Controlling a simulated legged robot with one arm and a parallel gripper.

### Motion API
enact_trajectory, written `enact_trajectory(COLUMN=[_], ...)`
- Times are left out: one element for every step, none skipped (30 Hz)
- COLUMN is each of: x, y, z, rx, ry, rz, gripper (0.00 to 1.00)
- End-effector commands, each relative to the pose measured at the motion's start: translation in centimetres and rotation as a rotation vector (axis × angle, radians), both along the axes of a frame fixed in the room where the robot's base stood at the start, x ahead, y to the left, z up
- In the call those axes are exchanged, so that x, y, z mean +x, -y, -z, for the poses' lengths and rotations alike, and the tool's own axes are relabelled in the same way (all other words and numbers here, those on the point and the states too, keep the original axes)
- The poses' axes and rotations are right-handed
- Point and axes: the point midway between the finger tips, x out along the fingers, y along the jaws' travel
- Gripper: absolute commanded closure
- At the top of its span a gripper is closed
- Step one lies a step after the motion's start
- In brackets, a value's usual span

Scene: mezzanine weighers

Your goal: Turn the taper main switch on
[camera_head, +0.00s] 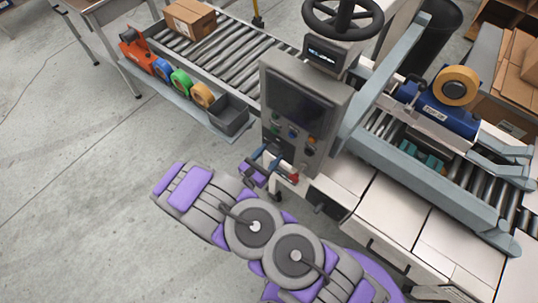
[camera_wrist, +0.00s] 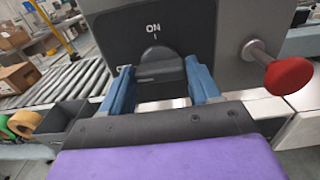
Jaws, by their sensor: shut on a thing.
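The taper main switch is a dark rounded knob (camera_wrist: 171,68) on a black plate, with a white "ON" and a short line printed above it in the wrist view. White lettering lower on the plate is partly hidden. My gripper (camera_wrist: 160,82) has one blue finger on each side of the knob and is shut on it. I cannot tell which way the knob points. In the head view my gripper (camera_head: 268,155) is at the lower left of the grey control box (camera_head: 303,97), where the knob is hidden.
A red knob on a metal stem (camera_wrist: 288,77) sticks out right of the switch. A roller conveyor (camera_head: 225,55) carries a cardboard box (camera_head: 189,18) at the back left. A grey bin (camera_head: 229,115) and several tape rolls line its side. Open floor lies at left.

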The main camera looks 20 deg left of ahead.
Motion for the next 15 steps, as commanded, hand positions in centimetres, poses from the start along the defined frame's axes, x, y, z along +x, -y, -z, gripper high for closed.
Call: enact_trajectory(x=[0.09,0.09,0.09,0.09,0.09,0.1,0.1,0.11,0.12,0.11,0.12,0.13,0.13,0.14,0.14], y=[-0.13,-0.13,-0.14,-0.12,-0.12,-0.11,-0.11,-0.11,-0.1,-0.09,-0.09,-0.09,-0.09,-0.08,-0.08], z=[-0.16,-0.17,-0.18,-0.18,-0.19,-0.2,-0.2,-0.2,-0.21,-0.21,-0.21,-0.22,-0.22,-0.21,-0.2], rx=[0.0,0.0,0.0,0.001,0.001,0.001,0.002,0.003,0.007,0.01,0.014,0.023,0.029,0.036,0.051], ry=[0.004,0.004,0.004,0.005,0.005,0.005,0.005,0.005,0.007,0.008,0.01,0.014,0.016,0.019,0.024], rz=[-0.002,-0.002,-0.002,-0.002,-0.003,-0.003,-0.004,-0.004,-0.004,-0.004,-0.004,-0.004,-0.004,-0.004,-0.005], gripper=[0.69,0.69,0.69,0.69,0.69,0.69,0.69,0.69,0.69,0.69,0.69,0.69,0.69,0.69,0.69])
